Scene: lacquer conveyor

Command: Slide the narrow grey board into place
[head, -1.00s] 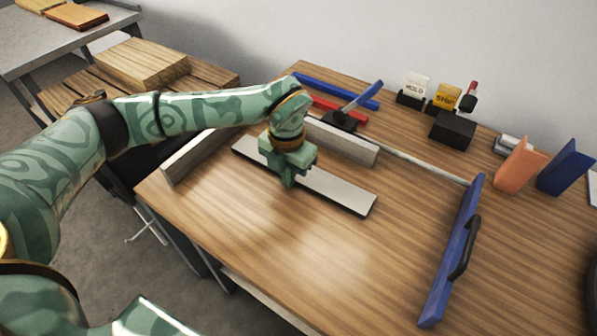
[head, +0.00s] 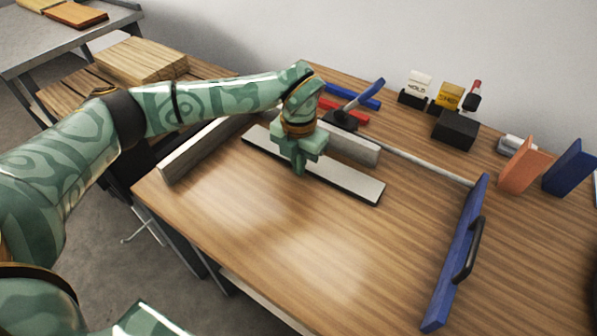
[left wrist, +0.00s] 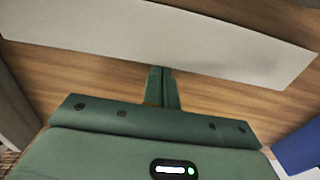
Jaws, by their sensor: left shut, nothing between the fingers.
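The narrow grey board (head: 352,184), pale on top with a dark edge, lies flat on the wooden table. In the head view it lies in front of the back grey rail (head: 352,146), with a thin strip of table between them. My left gripper (head: 299,171) is shut and empty, pointing down at the board's near long side and hiding part of its middle. In the left wrist view the shut fingertips (left wrist: 163,71) are at the board's (left wrist: 215,42) edge; whether they touch cannot be told. My right gripper is not in view.
Another grey rail (head: 195,150) borders the table's left side. A blue bar with a black handle (head: 455,255) stands at the right, joined to a metal rod (head: 425,165). A blue-handled clamp (head: 345,118) is behind the back rail. The front middle of the table is clear.

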